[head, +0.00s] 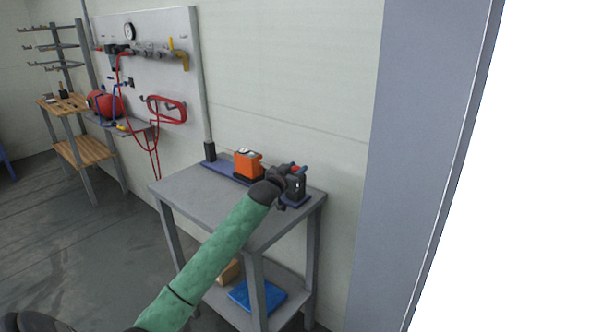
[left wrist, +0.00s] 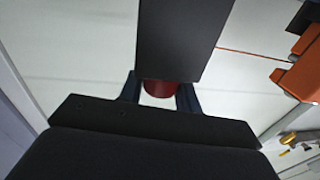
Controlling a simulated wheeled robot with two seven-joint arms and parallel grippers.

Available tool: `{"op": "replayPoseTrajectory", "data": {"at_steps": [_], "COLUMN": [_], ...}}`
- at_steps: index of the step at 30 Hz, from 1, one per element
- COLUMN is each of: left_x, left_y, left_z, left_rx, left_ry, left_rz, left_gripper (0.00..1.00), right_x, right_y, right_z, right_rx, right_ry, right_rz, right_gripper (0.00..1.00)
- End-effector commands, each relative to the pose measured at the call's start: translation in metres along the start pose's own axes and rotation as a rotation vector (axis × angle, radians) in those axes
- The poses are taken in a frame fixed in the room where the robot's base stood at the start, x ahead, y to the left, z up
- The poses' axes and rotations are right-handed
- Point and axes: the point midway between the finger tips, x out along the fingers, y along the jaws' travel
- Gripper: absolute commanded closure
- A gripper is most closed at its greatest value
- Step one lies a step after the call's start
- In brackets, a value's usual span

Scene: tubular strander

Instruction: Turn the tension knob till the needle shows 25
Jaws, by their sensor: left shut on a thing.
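A small dark device (head: 297,187) stands at the right end of the grey table's top. My left gripper (head: 293,170) is at its upper part, shut on a red knob that shows between the two dark blue fingers in the left wrist view (left wrist: 159,89). A black block (left wrist: 185,40) covers part of the knob there. An orange device (head: 248,164) with a pale top stands to the left on the same table. I cannot read a needle or number in either view. My right gripper is not in view.
The grey table (head: 192,190) stands against the pale wall, with a blue tray (head: 257,296) on its lower shelf. A board (head: 150,75) with a gauge and red hose hangs at the left, near a wooden bench (head: 82,150). A grey column (head: 415,160) rises at the right.

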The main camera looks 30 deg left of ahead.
Motion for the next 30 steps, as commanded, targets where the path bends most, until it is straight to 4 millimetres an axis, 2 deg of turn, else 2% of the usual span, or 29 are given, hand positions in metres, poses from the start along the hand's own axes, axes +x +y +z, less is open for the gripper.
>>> {"op": "replayPoseTrajectory", "data": {"at_steps": [15, 30], "left_x": [0.0005, 0.0014], "left_y": [0.0007, 0.0051], "left_z": [-0.0030, -0.0051], "left_rx": [0.005, 0.004], "left_ry": [0.010, 0.020], "left_rz": [0.150, 0.273], "left_gripper": [0.90, 0.90], "right_x": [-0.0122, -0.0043], "right_y": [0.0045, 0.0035], "right_z": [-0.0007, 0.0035], "right_rx": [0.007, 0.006], "right_ry": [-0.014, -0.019], "right_rz": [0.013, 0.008], "right_gripper": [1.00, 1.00]}}
